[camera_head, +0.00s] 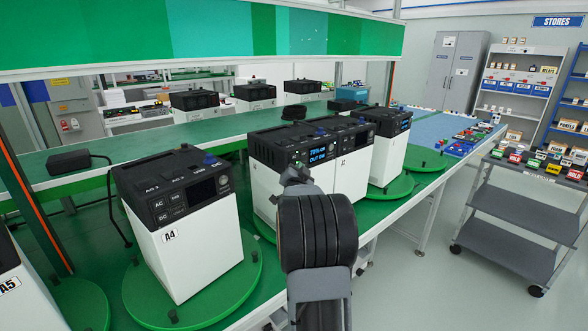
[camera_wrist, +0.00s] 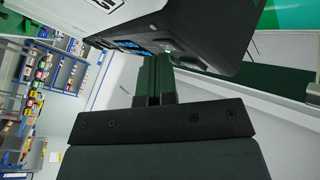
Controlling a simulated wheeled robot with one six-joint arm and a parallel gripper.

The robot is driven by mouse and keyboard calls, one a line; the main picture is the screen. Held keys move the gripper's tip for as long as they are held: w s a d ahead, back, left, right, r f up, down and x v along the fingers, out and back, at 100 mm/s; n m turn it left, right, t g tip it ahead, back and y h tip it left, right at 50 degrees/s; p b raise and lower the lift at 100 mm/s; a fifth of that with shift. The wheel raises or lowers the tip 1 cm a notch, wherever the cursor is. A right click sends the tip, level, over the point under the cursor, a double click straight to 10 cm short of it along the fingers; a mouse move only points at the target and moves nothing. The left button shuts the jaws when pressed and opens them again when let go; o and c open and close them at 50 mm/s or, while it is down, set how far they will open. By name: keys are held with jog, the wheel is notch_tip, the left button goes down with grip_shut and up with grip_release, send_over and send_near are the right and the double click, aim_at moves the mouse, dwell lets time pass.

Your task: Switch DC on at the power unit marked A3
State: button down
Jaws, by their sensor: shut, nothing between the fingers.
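A white power unit with a black top (camera_head: 270,150) stands behind my arm in the head view. Its display (camera_head: 318,153) is lit blue; its lower front is hidden, and I see no A3 mark on it there. My gripper (camera_head: 295,170) is at its front panel. In the wrist view my gripper (camera_wrist: 157,62) is shut and empty, its fingertips at the black panel (camera_wrist: 205,35) beside a small greenish light (camera_wrist: 168,50) and a blue-lit display (camera_wrist: 130,46). I cannot tell whether they touch. A white label (camera_wrist: 105,4) is cut off at the top.
Unit A4 (camera_head: 190,235), its display dark, stands on a green turntable (camera_head: 240,285) to the left. Unit A5 (camera_head: 12,300) is cut off at the left edge. Another lit unit (camera_head: 388,150) is to the right. A grey trolley (camera_head: 520,225) stands at right beyond clear floor.

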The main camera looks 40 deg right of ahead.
jog(key=shift+s, duration=0.1)
jog(key=shift+s+b, duration=0.65)
jog(key=shift+b, duration=0.1)
jog(key=s+b, duration=0.2)
jog(key=s, duration=0.1)
jog(key=s+b, duration=0.1)
jog(key=s, duration=0.1)
jog(key=shift+a+b, duration=0.25)
jog(key=shift+b, duration=0.1)
dwell(0.7)
